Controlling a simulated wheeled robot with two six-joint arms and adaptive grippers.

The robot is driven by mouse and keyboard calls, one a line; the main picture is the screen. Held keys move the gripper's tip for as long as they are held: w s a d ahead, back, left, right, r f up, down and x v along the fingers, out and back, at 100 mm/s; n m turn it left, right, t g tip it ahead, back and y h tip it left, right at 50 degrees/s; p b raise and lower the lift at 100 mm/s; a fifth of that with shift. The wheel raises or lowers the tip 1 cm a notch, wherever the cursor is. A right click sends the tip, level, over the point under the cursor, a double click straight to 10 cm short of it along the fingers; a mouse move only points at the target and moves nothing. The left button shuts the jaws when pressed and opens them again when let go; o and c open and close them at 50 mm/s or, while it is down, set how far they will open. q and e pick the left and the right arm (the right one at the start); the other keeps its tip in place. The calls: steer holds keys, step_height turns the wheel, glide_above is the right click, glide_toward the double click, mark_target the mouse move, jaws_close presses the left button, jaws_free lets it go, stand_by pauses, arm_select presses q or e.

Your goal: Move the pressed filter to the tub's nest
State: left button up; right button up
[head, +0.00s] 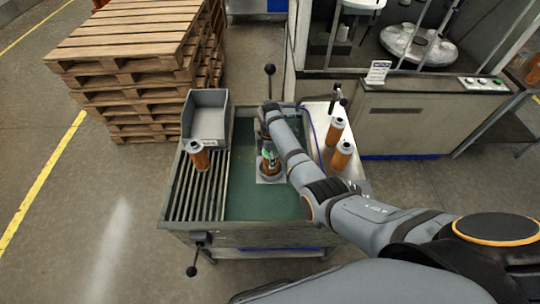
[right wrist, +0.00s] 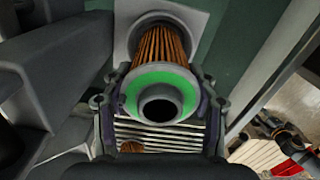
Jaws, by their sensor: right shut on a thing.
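The filter with the green end ring (right wrist: 160,90) and orange pleats fills the middle of the right wrist view. My right gripper (head: 268,150) is shut around its ringed end. In the head view this filter (head: 269,168) is upright over a pale square plate (head: 262,180) in the green-bottomed tub (head: 262,207). The plate also shows behind the filter in the right wrist view (right wrist: 124,20). Whether the filter's lower end is seated there or just above is hard to tell. My left gripper is in neither view.
A grey bin (head: 206,120) stands at the tub's back left. An orange filter (head: 198,155) stands on the slatted rack (head: 190,196). Two more filters, one at the back (head: 335,131) and one nearer (head: 342,155), stand on the white right-hand shelf. Pallets (head: 130,75) are stacked behind.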

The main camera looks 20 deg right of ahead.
steer(key=o, duration=1.2)
steer(key=shift+r, duration=0.2)
step_height(320, 180, up, 12)
steer(key=shift+r+b, duration=0.1)
steer(key=shift+b, duration=0.4)
